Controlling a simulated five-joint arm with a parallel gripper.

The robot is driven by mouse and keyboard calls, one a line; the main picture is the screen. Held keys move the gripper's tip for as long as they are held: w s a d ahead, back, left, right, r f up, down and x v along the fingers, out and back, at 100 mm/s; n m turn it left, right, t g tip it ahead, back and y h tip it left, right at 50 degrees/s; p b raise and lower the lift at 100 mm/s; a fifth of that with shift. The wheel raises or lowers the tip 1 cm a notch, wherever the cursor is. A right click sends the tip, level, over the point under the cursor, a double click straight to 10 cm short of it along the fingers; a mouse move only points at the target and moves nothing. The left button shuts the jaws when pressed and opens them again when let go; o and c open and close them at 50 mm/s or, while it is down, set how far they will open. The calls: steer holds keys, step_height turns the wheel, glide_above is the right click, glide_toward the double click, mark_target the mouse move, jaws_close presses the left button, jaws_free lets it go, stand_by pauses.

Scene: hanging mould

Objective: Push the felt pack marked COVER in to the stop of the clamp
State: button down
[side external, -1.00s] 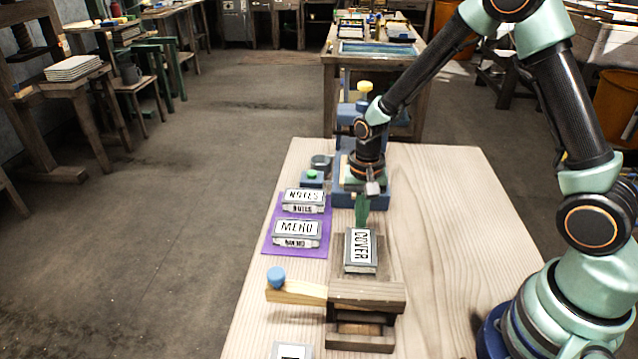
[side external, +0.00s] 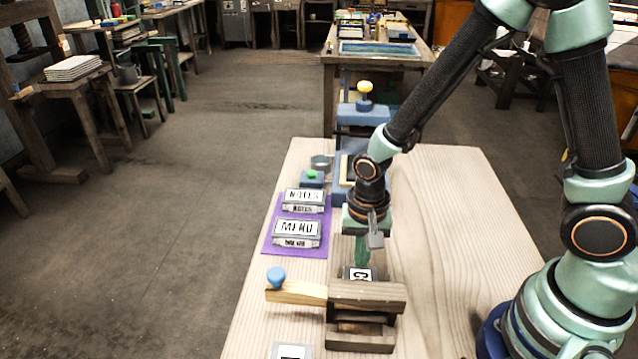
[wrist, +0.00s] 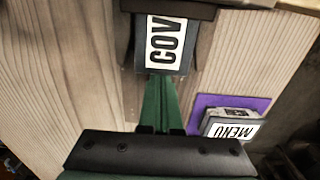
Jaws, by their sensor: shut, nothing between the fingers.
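The felt pack marked COVER (side external: 358,273) lies flat with its front part under the top bar of the wooden clamp (side external: 367,293). Only the first letter shows in the side view. In the wrist view the pack (wrist: 165,50) shows the letters COV, and the rest is hidden under the clamp (wrist: 180,8). My gripper (side external: 361,260) is shut and holds nothing. Its green fingers (wrist: 161,82) are at the pack's rear edge and seem to touch it. The clamp's stop is hidden, so the pack's distance to it cannot be told.
A purple mat (side external: 268,246) left of the pack holds packs marked NOTES (side external: 304,196) and MENU (side external: 296,230). A lever with a blue knob (side external: 276,277) sticks out left of the clamp. A blue press (side external: 362,120) stands behind. The table's right side is clear.

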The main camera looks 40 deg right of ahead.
steer(key=shift+s+a, duration=0.85)
steer(key=shift+s, duration=0.05)
steer(key=w+d, duration=0.2)
steer(key=shift+w+d, duration=0.35)
steer(key=s+d+r+n+t, duration=0.1)
steer(key=d+r+n, duration=0.3)
steer(key=r, duration=0.7)
steer(key=s+d+r+n+t, duration=0.2)
steer(key=d+r+n+t, duration=0.2)
steer(key=r, duration=0.8)
steer(key=shift+n+t, duration=0.3)
steer(key=shift+n, duration=0.2)
